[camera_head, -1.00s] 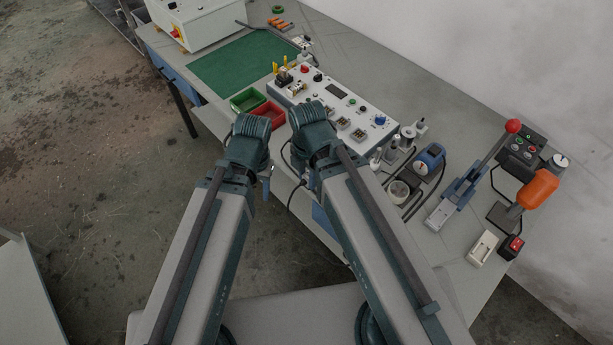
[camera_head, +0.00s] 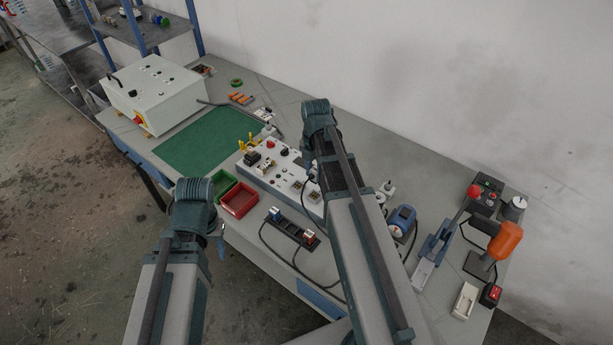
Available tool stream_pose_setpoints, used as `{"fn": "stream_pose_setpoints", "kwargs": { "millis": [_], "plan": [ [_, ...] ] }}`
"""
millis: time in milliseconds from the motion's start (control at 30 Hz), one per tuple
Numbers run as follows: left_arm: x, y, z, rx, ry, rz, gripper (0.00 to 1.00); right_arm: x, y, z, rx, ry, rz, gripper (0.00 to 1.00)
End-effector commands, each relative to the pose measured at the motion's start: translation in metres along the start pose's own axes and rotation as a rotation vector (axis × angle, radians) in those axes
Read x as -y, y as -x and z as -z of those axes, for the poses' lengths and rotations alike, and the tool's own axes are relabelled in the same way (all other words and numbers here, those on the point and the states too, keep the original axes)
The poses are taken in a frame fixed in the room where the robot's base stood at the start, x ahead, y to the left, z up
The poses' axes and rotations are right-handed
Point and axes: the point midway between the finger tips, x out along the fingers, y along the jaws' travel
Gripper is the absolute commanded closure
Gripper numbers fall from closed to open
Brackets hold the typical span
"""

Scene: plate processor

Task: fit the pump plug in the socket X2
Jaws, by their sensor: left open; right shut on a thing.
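My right gripper (camera_head: 312,173) is over the white panel box (camera_head: 285,181), mostly hidden behind my own arm. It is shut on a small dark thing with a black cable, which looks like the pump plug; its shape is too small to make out. Square sockets (camera_head: 314,196) show on the panel's top, close to that gripper. I cannot read which is X2, nor tell whether the plug touches a socket. My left gripper (camera_head: 221,246) is open and empty, low at the table's front edge, mostly hidden by its wrist.
A black strip (camera_head: 290,230) with plugs and cables lies in front of the panel. Red (camera_head: 239,199) and green (camera_head: 222,183) bins stand to its left. A blue device (camera_head: 401,219) and a lever press (camera_head: 437,240) stand right. The green mat (camera_head: 205,138) is clear.

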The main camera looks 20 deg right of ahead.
Motion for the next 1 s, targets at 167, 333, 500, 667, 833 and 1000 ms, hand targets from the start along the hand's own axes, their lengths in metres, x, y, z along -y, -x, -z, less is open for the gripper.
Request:
{"fn": "stream_pose_setpoints", "kwargs": {
  "millis": [167, 333, 500, 667, 833, 1000],
  "plan": [
    [0.0, -0.003, 0.0, 0.0, 0.0, 0.0, 0.5, 0.0, -0.003, 0.0, 0.0, 0.0, 0.0, 1.0],
    [-0.001, -0.011, 0.001, 0.0, 0.0, 0.0, 0.5, 0.0, -0.011, 0.001, 0.0, 0.0, 0.0, 1.0],
    [-0.002, -0.025, 0.002, 0.0, 0.001, 0.0, 0.5, 0.0, -0.025, 0.001, 0.0, 0.0, 0.0, 1.0],
    [-0.004, -0.04, 0.002, 0.0, 0.001, 0.0, 0.5, 0.0, -0.041, 0.001, 0.0, 0.0, 0.0, 1.0],
    [-0.005, -0.054, 0.003, 0.0, 0.001, 0.0, 0.5, 0.0, -0.055, 0.001, 0.0, 0.0, 0.0, 1.0],
    [-0.006, -0.06, 0.004, 0.0, 0.001, 0.0, 0.5, 0.0, -0.061, 0.001, 0.0, 0.0, 0.0, 1.0]
  ]
}}
